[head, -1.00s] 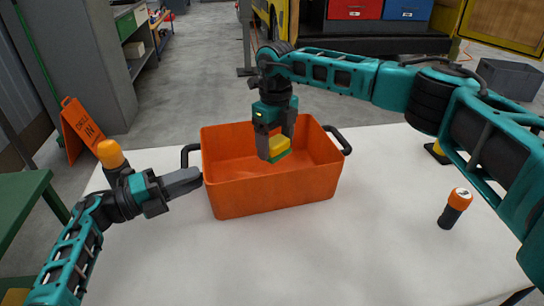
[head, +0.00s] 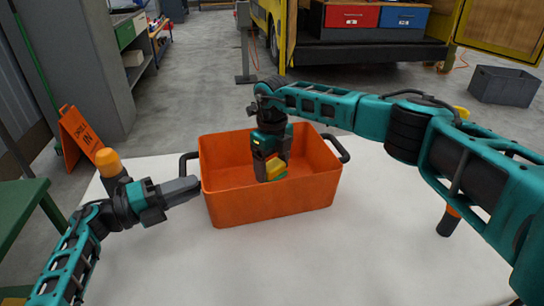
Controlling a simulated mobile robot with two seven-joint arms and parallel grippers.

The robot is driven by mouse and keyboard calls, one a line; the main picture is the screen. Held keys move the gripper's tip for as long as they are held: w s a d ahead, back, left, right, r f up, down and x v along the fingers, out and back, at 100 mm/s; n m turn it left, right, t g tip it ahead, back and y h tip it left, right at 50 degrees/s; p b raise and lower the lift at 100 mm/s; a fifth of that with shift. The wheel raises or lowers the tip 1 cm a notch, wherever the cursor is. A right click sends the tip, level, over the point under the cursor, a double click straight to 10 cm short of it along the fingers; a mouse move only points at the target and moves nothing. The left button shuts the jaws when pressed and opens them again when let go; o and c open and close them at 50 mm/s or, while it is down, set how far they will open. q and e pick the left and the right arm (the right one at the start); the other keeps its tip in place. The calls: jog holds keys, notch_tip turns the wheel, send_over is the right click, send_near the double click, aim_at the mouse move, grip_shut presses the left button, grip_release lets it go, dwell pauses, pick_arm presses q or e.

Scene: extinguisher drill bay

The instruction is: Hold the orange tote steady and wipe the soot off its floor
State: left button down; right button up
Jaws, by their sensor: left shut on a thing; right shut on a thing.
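The orange tote (head: 270,205) stands on the white table, with a dark handle at each end. My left gripper (head: 197,185) is at its left front edge, jaws shut on the tote's wall. My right gripper (head: 272,176) reaches down inside the tote, shut on a yellow sponge (head: 277,168) with a green underside. The sponge is low in the tote, partly covered by the fingers. The front wall and my gripper hide much of the tote's floor; I cannot tell whether the sponge touches it. No soot can be made out.
An orange-topped dark cylinder (head: 447,222) stands at the right, partly behind my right arm. Another orange-topped object (head: 108,161) stands left, behind my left gripper. The white table (head: 330,255) is clear in front of the tote. A green table (head: 18,205) is at far left.

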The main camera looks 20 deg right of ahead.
aim_at(272, 177)
jog(key=shift+f, duration=0.9)
jog(key=shift+a+f, duration=0.25)
jog(key=shift+a, duration=0.05)
jog(key=shift+c, duration=0.4)
jog(key=shift+w+a+f, duration=0.1)
jog(key=shift+a+f, duration=0.05)
jog(key=shift+a, duration=0.2)
jog(key=shift+w+a, duration=0.2)
jog(key=shift+a, duration=1.3)
jog(key=d, duration=0.4)
jog(key=shift+s+d, duration=0.15)
jog(key=shift+s, duration=0.5)
pick_arm(q)
jog(key=shift+r, duration=0.1)
pick_arm(e)
jog(key=shift+s+a, duration=0.25)
jog(key=shift+a, duration=0.35)
jog(key=shift+w+a, duration=0.15)
jog(key=shift+a, duration=0.6)
jog(key=shift+w+a, duration=0.1)
jog(key=shift+a, duration=0.65)
jog(key=shift+s+d, duration=0.15)
jog(key=shift+d, duration=0.8)
jog(key=shift+s+d, duration=0.15)
jog(key=shift+d, duration=0.9)
jog(key=shift+r, duration=4.05)
